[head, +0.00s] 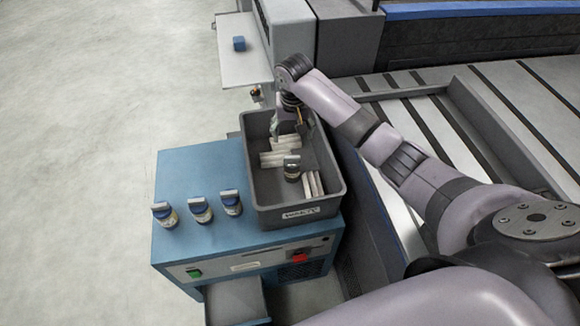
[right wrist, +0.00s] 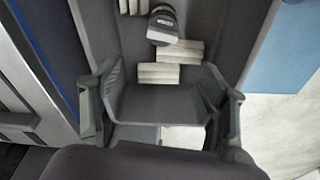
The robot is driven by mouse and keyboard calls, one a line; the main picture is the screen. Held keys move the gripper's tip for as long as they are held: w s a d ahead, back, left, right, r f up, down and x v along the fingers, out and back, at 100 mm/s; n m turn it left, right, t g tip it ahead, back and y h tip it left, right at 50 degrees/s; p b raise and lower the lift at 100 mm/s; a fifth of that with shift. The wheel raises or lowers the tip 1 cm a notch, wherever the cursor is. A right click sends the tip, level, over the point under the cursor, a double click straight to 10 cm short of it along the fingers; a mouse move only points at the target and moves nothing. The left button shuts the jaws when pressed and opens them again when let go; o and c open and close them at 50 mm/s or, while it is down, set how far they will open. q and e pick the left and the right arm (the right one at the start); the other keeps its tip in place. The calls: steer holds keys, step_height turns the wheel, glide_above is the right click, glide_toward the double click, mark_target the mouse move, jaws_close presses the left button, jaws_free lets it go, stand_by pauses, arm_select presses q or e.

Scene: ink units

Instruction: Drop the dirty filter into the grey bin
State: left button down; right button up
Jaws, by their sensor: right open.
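The grey bin (head: 335,208) stands on a blue cabinet, with a label on its front wall. Inside lie several pale ribbed filter blocks (head: 280,158) and a dark cartridge with a grey cap (head: 292,172). They also show in the right wrist view: ribbed blocks (right wrist: 158,73) and the cartridge (right wrist: 163,24). I cannot tell which piece is the dirty filter. My right gripper (head: 289,126) is over the far part of the bin, pointing down. In the right wrist view its fingers (right wrist: 158,100) are apart; a pale piece (right wrist: 185,138) shows beyond them, not gripped. My left gripper is out of view.
Three capped cartridges with blue bands (head: 200,209) stand on the blue cabinet (head: 190,168) left of the bin. A pale shelf (head: 245,70) with a small blue block (head: 239,43) is behind. A slatted machine bed (head: 500,85) lies right. Floor at left is clear.

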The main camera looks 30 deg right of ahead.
steer(key=r, duration=0.5)
steer(key=shift+s+a, duration=0.2)
steer(key=shift+s, duration=0.15)
